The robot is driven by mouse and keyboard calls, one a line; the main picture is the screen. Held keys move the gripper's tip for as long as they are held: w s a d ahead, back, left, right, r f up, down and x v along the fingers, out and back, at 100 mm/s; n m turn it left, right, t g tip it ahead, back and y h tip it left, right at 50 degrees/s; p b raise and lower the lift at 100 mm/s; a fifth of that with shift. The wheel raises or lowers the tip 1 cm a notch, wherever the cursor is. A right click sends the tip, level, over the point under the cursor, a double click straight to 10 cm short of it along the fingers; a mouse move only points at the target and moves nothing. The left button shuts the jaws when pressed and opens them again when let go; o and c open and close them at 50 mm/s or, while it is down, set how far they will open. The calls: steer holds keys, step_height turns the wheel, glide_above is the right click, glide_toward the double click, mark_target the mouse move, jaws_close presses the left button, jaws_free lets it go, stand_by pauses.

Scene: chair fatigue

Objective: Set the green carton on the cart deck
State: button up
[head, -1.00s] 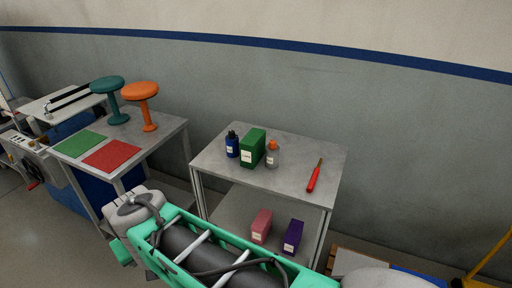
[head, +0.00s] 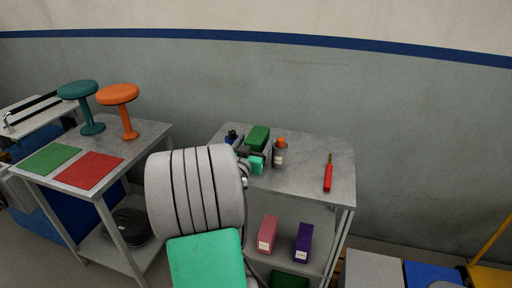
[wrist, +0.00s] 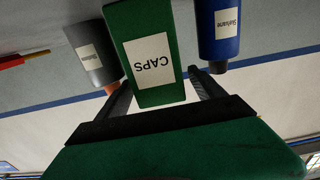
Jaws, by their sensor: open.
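The green carton (head: 258,137) stands on the top of a grey two-level table, between a blue bottle (head: 231,137) and a grey bottle with an orange cap (head: 280,152). In the wrist view the carton (wrist: 148,50) has a white label reading CAPS. My gripper (head: 257,158) is at the carton, with its open fingers on either side of the carton's lower part in the wrist picture (wrist: 163,88). I cannot tell whether the fingers touch it. My arm hides part of the table. I cannot clearly make out the cart deck; a yellow bar (head: 492,240) shows at the right edge.
A red tool (head: 328,175) lies right on the tabletop (head: 305,180). Pink (head: 267,235) and purple (head: 303,243) cartons stand on the lower shelf. A left table holds stools and green and red mats. Grey (head: 372,272) and blue (head: 430,274) surfaces lie lower right.

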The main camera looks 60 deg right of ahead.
mark_target(257, 137)
steer(key=d, duration=0.3)
steer(key=shift+w+d+p, duration=0.2)
steer(key=shift+w+p, duration=0.1)
jaws_close()
stand_by(0.5)
